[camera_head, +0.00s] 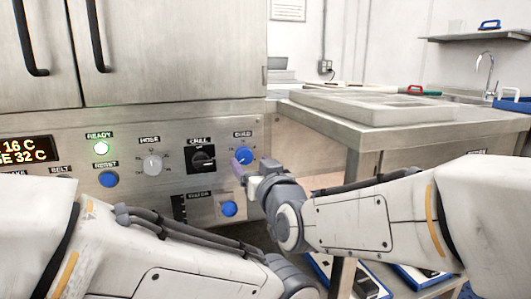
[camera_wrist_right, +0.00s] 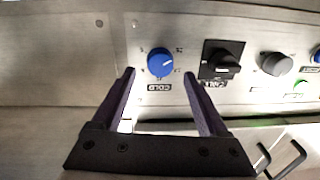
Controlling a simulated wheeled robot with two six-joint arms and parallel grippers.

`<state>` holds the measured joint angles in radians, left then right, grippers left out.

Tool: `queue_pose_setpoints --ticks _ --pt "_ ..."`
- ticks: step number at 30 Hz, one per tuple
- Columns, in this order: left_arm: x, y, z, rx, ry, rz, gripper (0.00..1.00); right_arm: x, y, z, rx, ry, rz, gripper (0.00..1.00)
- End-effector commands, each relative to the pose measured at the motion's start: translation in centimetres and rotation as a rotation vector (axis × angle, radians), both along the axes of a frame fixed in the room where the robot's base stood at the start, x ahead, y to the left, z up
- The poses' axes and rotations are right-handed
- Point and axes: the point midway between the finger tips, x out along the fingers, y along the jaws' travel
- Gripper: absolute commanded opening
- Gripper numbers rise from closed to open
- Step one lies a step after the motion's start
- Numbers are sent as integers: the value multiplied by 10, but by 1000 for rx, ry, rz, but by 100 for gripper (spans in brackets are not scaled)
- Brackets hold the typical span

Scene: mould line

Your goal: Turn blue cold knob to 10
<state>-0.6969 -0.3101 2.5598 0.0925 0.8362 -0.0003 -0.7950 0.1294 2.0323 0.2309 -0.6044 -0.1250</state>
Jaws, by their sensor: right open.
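The blue cold knob (camera_head: 244,156) is on the steel panel's right part, under its label. In the right wrist view, which shows the panel upside down, the blue cold knob (camera_wrist_right: 160,63) has a white pointer line aimed right and slightly up. The scale numbers around it are too small to read. My right gripper (camera_head: 240,171) is open just in front of and slightly below the knob in the head view. In the wrist view the right gripper's (camera_wrist_right: 159,73) two dark fingers stand on either side of the knob, with visible gaps. My left gripper is out of view.
A blue button (camera_head: 229,209) is below, and a lit green ready lamp (camera_head: 101,147) is further left. A steel table (camera_head: 372,136) stands to the right.

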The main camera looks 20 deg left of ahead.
Motion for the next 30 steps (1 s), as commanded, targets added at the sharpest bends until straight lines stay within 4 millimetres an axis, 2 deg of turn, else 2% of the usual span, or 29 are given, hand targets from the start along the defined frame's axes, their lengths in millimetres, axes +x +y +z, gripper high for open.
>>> queue_pose_setpoints --ticks 6,16,22,30 --pt "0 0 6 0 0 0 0 11 2 0 -1 0 -17 77" --pt "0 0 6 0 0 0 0 12 1 0 -1 0 -21 77" --pt "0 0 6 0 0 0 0 12 2 0 -1 1 -20 0" --pt "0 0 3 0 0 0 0 12 2 -1 16 12 -19 0"
